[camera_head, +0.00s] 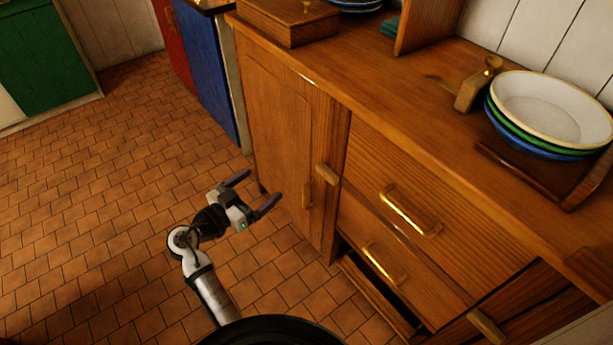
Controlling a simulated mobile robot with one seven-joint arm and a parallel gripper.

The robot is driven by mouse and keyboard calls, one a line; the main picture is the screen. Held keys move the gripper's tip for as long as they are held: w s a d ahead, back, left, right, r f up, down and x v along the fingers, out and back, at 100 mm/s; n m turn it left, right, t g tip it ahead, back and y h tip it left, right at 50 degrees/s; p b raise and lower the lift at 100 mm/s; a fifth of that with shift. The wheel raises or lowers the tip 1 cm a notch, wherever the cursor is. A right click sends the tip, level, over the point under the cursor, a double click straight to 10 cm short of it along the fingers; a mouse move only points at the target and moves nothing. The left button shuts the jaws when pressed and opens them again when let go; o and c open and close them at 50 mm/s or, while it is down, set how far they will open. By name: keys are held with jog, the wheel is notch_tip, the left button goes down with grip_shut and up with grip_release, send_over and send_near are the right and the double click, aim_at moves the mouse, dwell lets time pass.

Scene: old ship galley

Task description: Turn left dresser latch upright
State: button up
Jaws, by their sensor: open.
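The left dresser latch (327,175) is a small wooden bar at the right edge of the dresser's left door (283,130). It lies crosswise, slanting down to the right in the picture, about in line with the drawer handles rather than upright. The door looks shut, and a small upright handle (307,195) sits just below and left of the latch. My gripper (262,188) is open and empty, with its two dark fingers apart. It is in front of the left door, to the left of the latch and not touching it.
Two drawers with brass handles (409,211) are right of the door. A second wooden latch (487,327) is at the lower right. Stacked bowls (550,108) and a wooden box (289,22) stand on the dresser top. The tiled floor (110,190) at left is clear.

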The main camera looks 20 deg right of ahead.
aim_at(324, 173)
jog(key=s+d+f+m+g+h, duration=0.2)
jog(key=s+d+g, duration=0.1)
jog(key=s+d, duration=0.15)
jog(key=x, duration=0.4)
jog(key=p+x, duration=0.1)
jog(key=x, duration=0.4)
jog(key=w+p+x, duration=0.1)
jog(key=x, duration=0.3)
jog(key=shift+w, duration=0.15)
jog(key=c, duration=1)
jog(key=shift+a, duration=0.1)
